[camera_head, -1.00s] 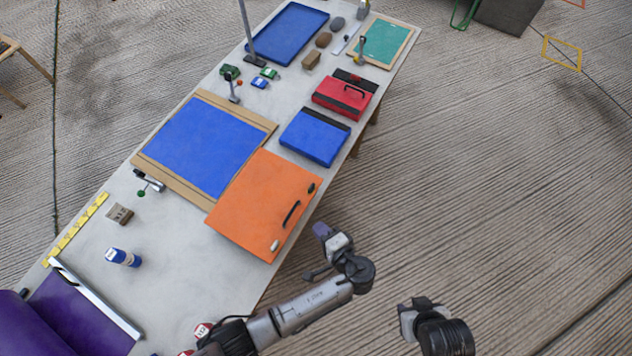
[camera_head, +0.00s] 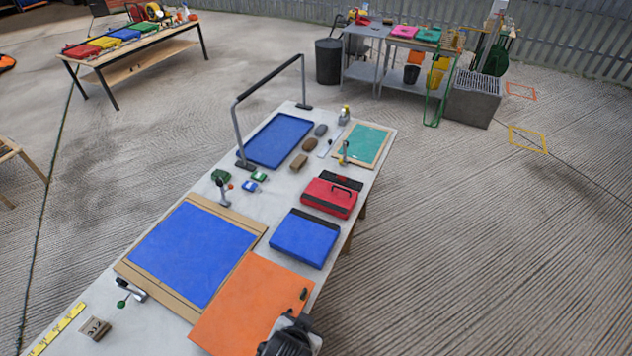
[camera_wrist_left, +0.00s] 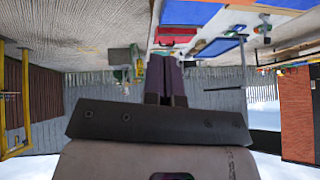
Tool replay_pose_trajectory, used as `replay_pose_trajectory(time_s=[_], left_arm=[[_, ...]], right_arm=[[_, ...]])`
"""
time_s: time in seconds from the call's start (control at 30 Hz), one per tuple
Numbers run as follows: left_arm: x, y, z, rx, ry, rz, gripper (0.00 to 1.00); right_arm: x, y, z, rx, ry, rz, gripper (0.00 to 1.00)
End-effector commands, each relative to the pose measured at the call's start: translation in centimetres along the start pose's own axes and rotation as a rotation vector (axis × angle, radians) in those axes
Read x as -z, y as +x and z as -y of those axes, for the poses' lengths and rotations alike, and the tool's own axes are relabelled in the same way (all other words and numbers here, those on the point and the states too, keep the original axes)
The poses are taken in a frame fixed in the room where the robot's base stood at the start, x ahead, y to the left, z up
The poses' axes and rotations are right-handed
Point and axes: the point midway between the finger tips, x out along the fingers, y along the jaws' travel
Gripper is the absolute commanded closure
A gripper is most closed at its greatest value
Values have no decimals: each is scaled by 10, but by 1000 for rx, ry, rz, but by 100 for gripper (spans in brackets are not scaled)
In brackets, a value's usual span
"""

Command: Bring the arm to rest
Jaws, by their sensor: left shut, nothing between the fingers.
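In the left wrist view my left gripper (camera_wrist_left: 165,78) has its two dark fingers together, with nothing held between them. That view looks upside down, with the table surface and coloured cases along its top. In the head view part of an arm of mine, most likely the left, shows at the bottom edge, in front of the orange board's near right corner. Its fingertips cannot be made out there. My right gripper is not in view.
The long table carries the orange board (camera_head: 250,300), a blue panel (camera_head: 190,250), a blue case (camera_head: 304,238), a red case (camera_head: 330,197) and a blue tray (camera_head: 275,140). Open floor (camera_head: 460,250) lies right of the table. A grey bin (camera_head: 473,100) stands farther back.

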Motion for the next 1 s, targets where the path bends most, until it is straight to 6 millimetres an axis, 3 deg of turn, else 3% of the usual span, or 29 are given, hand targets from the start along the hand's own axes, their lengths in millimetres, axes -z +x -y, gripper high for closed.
replay_pose_trajectory(time_s=[0.13, 0.3, 0.47, 0.67, 0.7, 0.73, 1.0], left_arm=[[-58, -47, 52, -59, -197, -42, 100], [-131, -74, 89, 7, -302, 24, 100], [-194, -76, 94, 40, -333, 156, 100], [-254, -82, 68, 6, -331, 298, 100], [-257, -88, 65, 0, -332, 315, 100], [-247, -98, 69, 3, -332, 305, 100], [-218, -138, 78, 3, -331, 302, 100]], right_arm=[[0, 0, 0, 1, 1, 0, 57], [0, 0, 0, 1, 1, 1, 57], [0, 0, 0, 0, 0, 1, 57], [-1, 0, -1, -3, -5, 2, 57], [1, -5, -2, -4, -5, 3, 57], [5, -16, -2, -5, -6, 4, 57], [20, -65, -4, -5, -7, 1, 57]])
